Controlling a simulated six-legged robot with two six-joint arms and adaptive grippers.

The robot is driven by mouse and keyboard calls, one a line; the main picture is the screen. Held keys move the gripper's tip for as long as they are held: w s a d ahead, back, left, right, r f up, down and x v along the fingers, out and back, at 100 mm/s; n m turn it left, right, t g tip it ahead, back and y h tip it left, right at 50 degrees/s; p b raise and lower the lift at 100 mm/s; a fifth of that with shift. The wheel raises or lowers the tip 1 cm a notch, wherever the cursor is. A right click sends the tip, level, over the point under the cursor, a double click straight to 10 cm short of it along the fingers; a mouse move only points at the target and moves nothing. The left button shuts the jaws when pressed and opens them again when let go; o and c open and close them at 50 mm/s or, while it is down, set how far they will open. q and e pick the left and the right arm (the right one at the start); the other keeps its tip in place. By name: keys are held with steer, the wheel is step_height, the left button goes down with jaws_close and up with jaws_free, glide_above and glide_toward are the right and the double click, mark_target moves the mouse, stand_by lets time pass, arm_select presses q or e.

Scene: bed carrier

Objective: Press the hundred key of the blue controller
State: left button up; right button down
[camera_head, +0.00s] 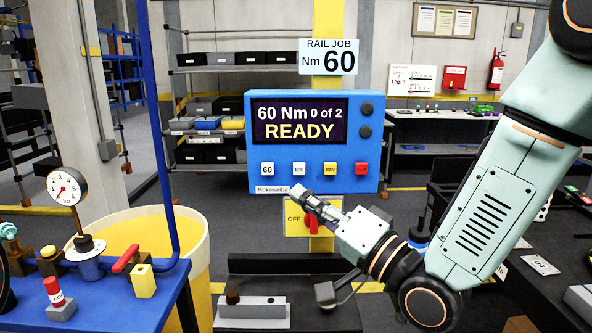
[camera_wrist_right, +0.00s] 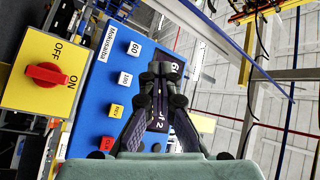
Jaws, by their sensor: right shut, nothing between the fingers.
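The blue controller (camera_head: 312,133) hangs upright at the middle of the head view. Its screen (camera_head: 299,122) reads "60 Nm 0 of 2 READY". Under the screen sits a row of keys: white 60 key (camera_head: 267,169), white hundred key (camera_head: 299,168), yellow REV key (camera_head: 330,169) and a red key (camera_head: 361,169). The hundred key also shows in the right wrist view (camera_wrist_right: 125,78). My right gripper (camera_head: 298,191) is shut and empty, its tips just below the hundred key in the head view; contact cannot be told. It shows in the wrist view (camera_wrist_right: 161,76). My left gripper is out of view.
A yellow OFF/ON switch box with a red knob (camera_head: 310,224) sits below the controller, partly behind my right gripper. A blue bench (camera_head: 115,300) with a gauge (camera_head: 67,186) stands at left. A sign (camera_head: 328,57) above reads "RAIL JOB Nm 60".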

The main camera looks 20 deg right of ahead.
mark_target(299, 169)
steer(key=w+d, duration=0.2)
steer(key=w, duration=0.6)
steer(key=shift+w+d, duration=0.2)
steer(key=shift+d, duration=0.05)
steer(key=shift+w+a+f, duration=0.1)
steer(key=shift+w+a, duration=0.05)
steer(key=shift+w, duration=0.05)
stand_by(0.3)
steer(key=shift+s, duration=0.15)
stand_by(0.5)
stand_by(0.5)
